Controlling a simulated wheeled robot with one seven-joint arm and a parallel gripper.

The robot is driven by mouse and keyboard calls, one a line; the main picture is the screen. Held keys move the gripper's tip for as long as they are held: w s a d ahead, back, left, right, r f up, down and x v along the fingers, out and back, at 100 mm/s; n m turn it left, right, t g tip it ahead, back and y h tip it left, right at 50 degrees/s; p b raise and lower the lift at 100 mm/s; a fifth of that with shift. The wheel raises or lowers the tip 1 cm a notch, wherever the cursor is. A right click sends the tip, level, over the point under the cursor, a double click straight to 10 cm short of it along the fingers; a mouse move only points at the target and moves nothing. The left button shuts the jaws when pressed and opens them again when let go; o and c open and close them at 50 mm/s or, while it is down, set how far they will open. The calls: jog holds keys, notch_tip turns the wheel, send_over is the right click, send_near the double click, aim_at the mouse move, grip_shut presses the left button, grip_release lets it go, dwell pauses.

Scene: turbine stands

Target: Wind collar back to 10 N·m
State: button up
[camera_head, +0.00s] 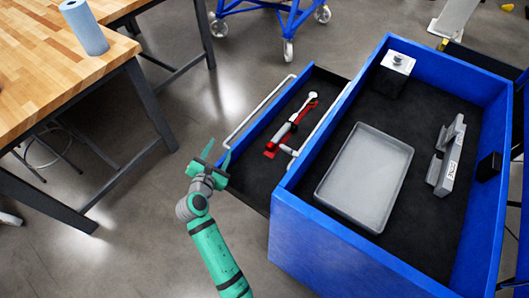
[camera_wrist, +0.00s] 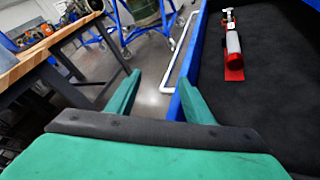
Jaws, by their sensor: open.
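A torque wrench (camera_head: 290,128) with a red and silver body lies in the open drawer of the blue cart, on dark lining. It also shows in the wrist view (camera_wrist: 233,46), at the upper right, with a red base piece under its near end. Its collar and scale are too small to read. My gripper (camera_head: 214,151) is open and empty, in the air to the left of the drawer, apart from the wrench. In the wrist view my gripper's two green fingers (camera_wrist: 156,95) are spread, with the drawer's front edge near the right finger.
The drawer (camera_head: 258,178) has a silver handle (camera_head: 258,112) along its outer side. The cart top (camera_head: 281,232) holds a grey tray (camera_head: 326,190), a grey metal part (camera_head: 446,160) and a small block (camera_head: 397,63). A wooden workbench (camera_head: 62,68) with a blue roll (camera_head: 86,27) stands left. Floor between is clear.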

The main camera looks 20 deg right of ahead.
aim_at(269, 150)
jog(key=s+d+f+g+h, duration=0.1)
jog(key=s+d, duration=0.1)
jog(key=d, duration=0.1)
jog(key=s+d+f+g+h, duration=0.1)
jog(key=s+d+f, duration=0.1)
jog(key=d, duration=0.1)
jog(key=s+d+f+g+h, duration=0.1)
jog(key=s+d+g, duration=0.1)
jog(key=d, duration=0.2)
jog(key=shift+s+f+h, duration=0.2)
jog(key=shift+s+h, duration=0.15)
jog(key=shift+h, duration=0.05)
jog(key=x, duration=1)
jog(key=shift+w+d+f, duration=0.1)
jog(key=shift+d+f, duration=0.05)
jog(key=shift+f, duration=0.1)
jog(key=c, duration=1.1)
jog(key=shift+o, duration=0.2)
